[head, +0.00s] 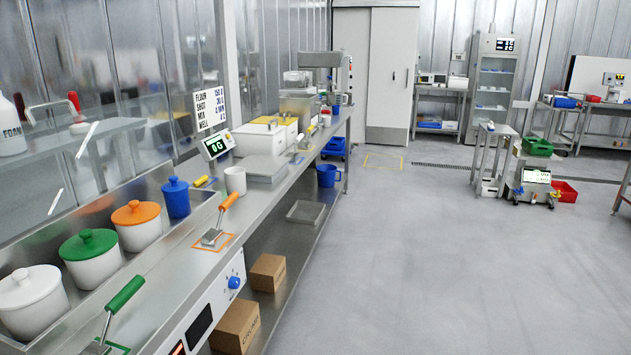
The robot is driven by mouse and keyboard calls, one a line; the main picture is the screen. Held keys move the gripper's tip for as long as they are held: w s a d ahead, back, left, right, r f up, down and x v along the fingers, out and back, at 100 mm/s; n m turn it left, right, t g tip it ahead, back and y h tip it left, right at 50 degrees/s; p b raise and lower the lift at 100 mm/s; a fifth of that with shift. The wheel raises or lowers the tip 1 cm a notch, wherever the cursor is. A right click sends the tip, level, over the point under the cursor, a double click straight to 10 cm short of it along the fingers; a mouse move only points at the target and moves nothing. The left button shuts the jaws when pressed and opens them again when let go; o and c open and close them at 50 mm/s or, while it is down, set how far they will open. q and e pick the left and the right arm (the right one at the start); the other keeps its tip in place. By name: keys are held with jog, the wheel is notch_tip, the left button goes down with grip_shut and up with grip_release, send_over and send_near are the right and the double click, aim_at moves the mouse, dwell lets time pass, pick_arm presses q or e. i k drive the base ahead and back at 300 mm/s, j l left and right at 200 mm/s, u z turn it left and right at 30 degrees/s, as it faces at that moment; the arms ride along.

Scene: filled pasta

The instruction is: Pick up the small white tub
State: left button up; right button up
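A small white tub-like container (236,180) stands upright on the steel counter, just right of the scale with the green "0 G" display (217,144). I cannot tell whether it is open or holds anything. Larger white pots stand in the steel trough at the left: one with a white lid (30,309), one with a green lid (93,269) and one with an orange lid (138,235). A blue lidded pot (176,203) stands beyond them. Neither of my grippers shows in this view.
An orange-handled tool (213,237) and a green-handled tool (109,326) lie on the counter (188,264) in front of the pots. Cardboard boxes (268,272) sit on the lower shelf.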

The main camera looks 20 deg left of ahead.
aim_at(235, 176)
jog(key=i+u, duration=0.15)
jog(key=i, duration=0.35)
jog(key=i+l+u, duration=0.1)
jog(key=i, duration=0.35)
jog(key=i+l+u, duration=0.15)
jog(key=i, duration=0.3)
jog(key=i+l+u, duration=0.25)
jog(key=i+u, duration=0.2)
jog(key=i+l+u, duration=0.75)
jog(key=l+u, duration=0.2)
jog(key=i+l+u, duration=0.25)
jog(key=l, duration=0.25)
